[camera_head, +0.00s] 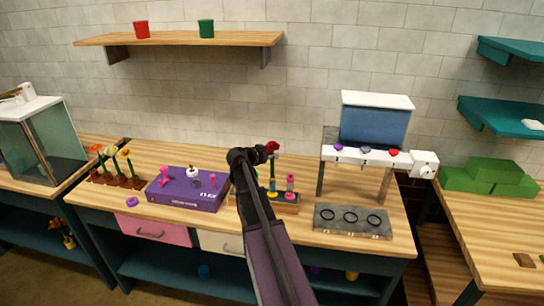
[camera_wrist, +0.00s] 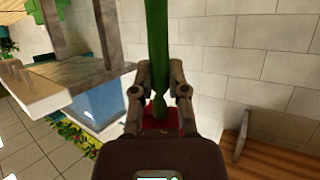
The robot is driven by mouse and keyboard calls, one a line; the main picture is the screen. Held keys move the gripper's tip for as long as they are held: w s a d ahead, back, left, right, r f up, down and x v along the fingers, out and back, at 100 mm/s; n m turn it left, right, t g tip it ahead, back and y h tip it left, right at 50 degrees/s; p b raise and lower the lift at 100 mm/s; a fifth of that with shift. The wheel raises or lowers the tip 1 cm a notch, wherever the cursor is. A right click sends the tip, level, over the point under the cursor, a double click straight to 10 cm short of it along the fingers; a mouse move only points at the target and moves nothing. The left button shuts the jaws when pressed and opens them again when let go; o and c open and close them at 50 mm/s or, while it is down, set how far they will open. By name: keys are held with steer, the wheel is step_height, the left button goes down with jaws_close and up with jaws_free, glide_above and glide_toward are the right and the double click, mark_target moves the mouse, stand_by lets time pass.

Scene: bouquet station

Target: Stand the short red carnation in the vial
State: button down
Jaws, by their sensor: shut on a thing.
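The short red carnation (camera_head: 272,147) is in my gripper (camera_head: 266,155), above the wooden rack (camera_head: 285,207) on the counter. In the wrist view my gripper (camera_wrist: 158,95) is closed on its green stem (camera_wrist: 157,40), with red petals (camera_wrist: 160,119) partly hidden between the fingers. In the head view the bloom is up and the stem runs down toward the rack. The rack bears small upright coloured pieces, among them a teal one (camera_head: 272,185) and a pink one (camera_head: 290,186). I cannot tell which is the vial, or whether the stem touches one.
A purple box (camera_head: 180,200) with small pieces on it stands left of the rack. A grey block with black rings (camera_head: 352,222) and a white-topped stand (camera_head: 365,155) are to the right. Flowers in brown holders (camera_head: 117,180) stand at the left.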

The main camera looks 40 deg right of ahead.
steer(key=shift+f+b, duration=0.7)
steer(key=shift+f, duration=0.05)
stand_by(0.4)
steer(key=c, duration=0.6)
jaws_free()
steer(key=o, duration=0.6)
steer(key=shift+a, duration=0.1)
steer(key=shift+p+v, duration=1.75)
steer(key=shift+v, duration=2.6)
